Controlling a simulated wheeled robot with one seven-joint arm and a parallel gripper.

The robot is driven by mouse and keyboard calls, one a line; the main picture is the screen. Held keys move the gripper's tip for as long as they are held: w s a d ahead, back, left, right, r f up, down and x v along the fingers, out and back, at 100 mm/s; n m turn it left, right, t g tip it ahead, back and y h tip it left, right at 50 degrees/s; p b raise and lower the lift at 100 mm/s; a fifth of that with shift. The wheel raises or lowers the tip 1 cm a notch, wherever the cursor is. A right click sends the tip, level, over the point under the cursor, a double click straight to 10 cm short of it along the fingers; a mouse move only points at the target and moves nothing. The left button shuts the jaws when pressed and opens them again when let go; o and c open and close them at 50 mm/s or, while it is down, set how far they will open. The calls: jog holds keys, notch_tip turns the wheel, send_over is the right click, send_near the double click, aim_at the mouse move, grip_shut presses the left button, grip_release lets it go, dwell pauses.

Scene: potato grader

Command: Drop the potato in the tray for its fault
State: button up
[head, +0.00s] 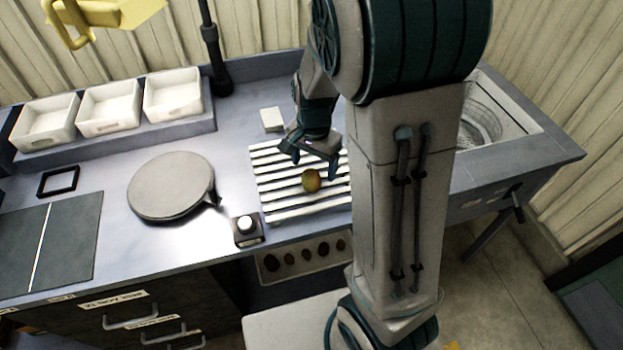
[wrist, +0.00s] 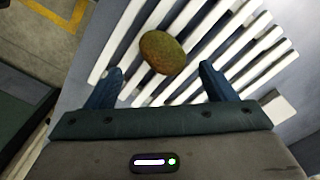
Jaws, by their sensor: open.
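A single brown potato (head: 311,180) lies on a white slatted rack (head: 285,205) on the bench. In the wrist view the potato (wrist: 161,52) has a greenish-brown, mottled skin. It lies ahead of the fingertips, roughly between their lines. My gripper (head: 309,158) is open and empty, just behind and above the potato in the head view; its two fingers (wrist: 160,82) show apart in the wrist view. Three white trays stand in a row on a raised ledge at the back left: left tray (head: 44,142), middle tray (head: 108,128) and right tray (head: 174,114). All three look empty.
A round grey disc (head: 171,186) stands left of the rack, with a white-knobbed box (head: 246,229) in front. A small white block (head: 272,118) lies behind the rack. A dark post (head: 213,50) rises beside the trays. A sink (head: 484,125) is at right.

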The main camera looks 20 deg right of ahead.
aim_at(311, 176)
jog(key=shift+a+f+p, duration=0.15)
jog(key=shift+f+p, duration=0.05)
jog(key=shift+f, duration=1.05)
jog(key=shift+a+f+p, duration=0.1)
jog(key=shift+f+p, duration=0.1)
jog(key=shift+f, duration=1)
jog(key=c, duration=1.2)
jog(key=shift+w+r, duration=0.1)
jog(key=shift+r, duration=0.1)
